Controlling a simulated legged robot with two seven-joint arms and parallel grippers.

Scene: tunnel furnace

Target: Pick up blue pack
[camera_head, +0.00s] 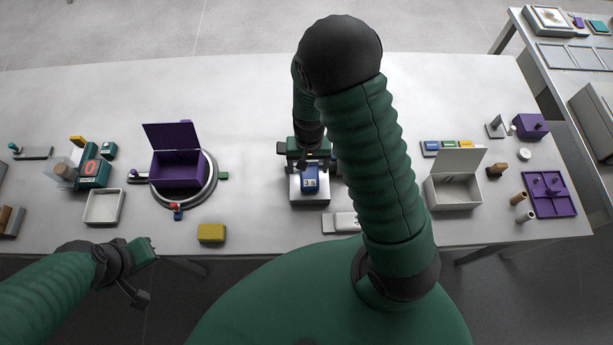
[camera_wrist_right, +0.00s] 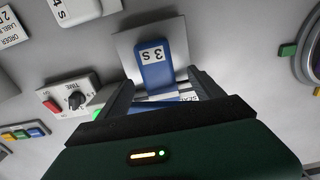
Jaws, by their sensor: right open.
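The blue pack (camera_head: 310,180) has a white label and sits on a pale plate of a small station at the middle of the table. In the right wrist view the blue pack (camera_wrist_right: 155,72) shows its "3S" label, just beyond and partly between the fingertips. My right gripper (camera_head: 312,163) is open above the pack's far side; its two fingers (camera_wrist_right: 162,82) stand apart with a gap to the pack visible. I cannot tell whether either touches it. My left gripper (camera_head: 140,275) hangs off the table's front edge at left, away from the pack; its jaws are unclear.
A purple open box (camera_head: 178,172) on a round base stands left of the pack, with a yellow block (camera_head: 211,233) in front. A grey lidded box (camera_head: 453,190) stands right. My right arm hides part of the table's middle.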

